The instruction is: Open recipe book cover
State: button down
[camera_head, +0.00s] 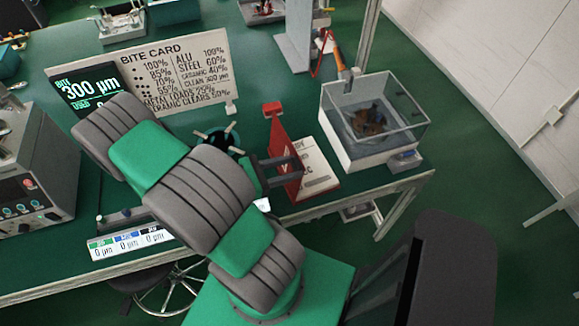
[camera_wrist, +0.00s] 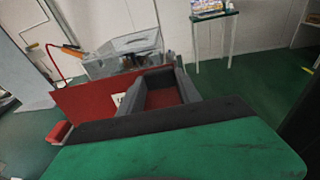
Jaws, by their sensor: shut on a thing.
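The recipe book lies near the front right edge of the green table, its white printed page (camera_head: 319,172) showing in the head view. Its red cover (camera_head: 277,137) stands raised and tilted up along the left of the page, with a red tab (camera_head: 271,108) at its top. My gripper (camera_head: 291,166) is shut on the cover, reaching in from the left. In the wrist view the red cover (camera_wrist: 82,104) spans the middle and the dark fingers of my gripper (camera_wrist: 160,88) close around part of it. The red tab (camera_wrist: 58,132) shows at lower left. Much of the page is hidden there.
A clear tank (camera_head: 375,118) on a white base stands right of the book. A bite card board (camera_head: 180,72) and a dark display (camera_head: 88,90) stand behind my arm. A grey instrument box (camera_head: 38,165) is at left. The table's front edge is close to the book.

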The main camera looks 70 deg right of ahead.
jog(key=shift+w+f, duration=0.15)
jog(key=shift+f, duration=0.15)
jog(key=c, duration=1)
grip_release()
jog(key=shift+d, duration=0.15)
jog(key=shift+o, duration=0.9)
jog(key=shift+r, duration=0.1)
jog(key=b+v, duration=0.1)
jog(key=v, duration=0.6)
jog(key=shift+w+a, duration=0.25)
jog(key=shift+a, duration=0.05)
jog(key=shift+r, duration=0.15)
